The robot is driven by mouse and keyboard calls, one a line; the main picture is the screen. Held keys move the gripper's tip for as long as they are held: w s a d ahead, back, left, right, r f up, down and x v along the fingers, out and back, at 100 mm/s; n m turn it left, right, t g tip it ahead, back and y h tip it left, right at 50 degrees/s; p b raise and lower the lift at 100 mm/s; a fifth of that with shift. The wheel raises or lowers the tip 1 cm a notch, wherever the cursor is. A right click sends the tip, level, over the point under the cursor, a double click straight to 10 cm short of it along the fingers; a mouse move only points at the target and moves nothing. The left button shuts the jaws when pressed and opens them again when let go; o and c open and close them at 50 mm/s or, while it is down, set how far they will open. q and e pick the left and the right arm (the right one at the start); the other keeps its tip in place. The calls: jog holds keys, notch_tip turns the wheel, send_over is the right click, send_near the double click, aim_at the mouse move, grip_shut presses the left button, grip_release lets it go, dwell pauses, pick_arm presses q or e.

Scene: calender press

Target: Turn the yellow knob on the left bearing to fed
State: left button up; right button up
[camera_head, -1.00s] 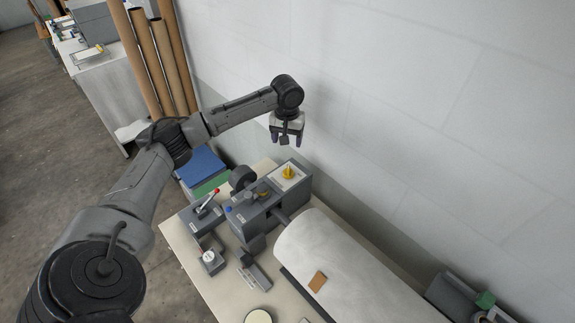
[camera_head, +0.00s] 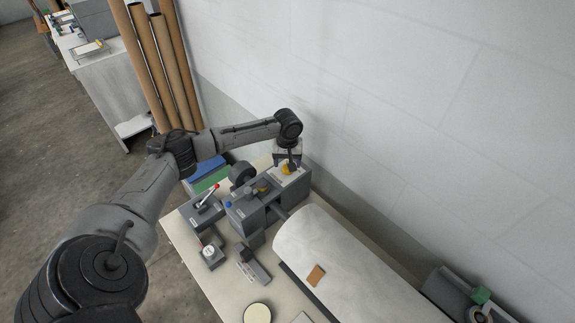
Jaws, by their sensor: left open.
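The yellow knob (camera_head: 286,169) sits on a pale plate on top of the grey left bearing block (camera_head: 265,197), at the left end of the large white roll. My left gripper (camera_head: 287,166) points down over the knob, with its fingers close around or just above it. The fingers partly hide the knob and its plate, and I cannot tell whether they touch it. The left gripper is open. My right gripper is not in view.
The white roll (camera_head: 340,255) fills the table's right side. A red-tipped lever (camera_head: 208,194), a small gauge (camera_head: 209,252) and a blue button (camera_head: 228,204) are nearby. Brown tubes (camera_head: 160,65) lean behind my left arm. The pale wall (camera_head: 400,80) is close behind the bearing.

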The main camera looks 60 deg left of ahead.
pick_arm(q)
notch_tip(320, 180, down, 2)
jog(key=shift+f, duration=0.25)
jog(key=shift+c, duration=0.2)
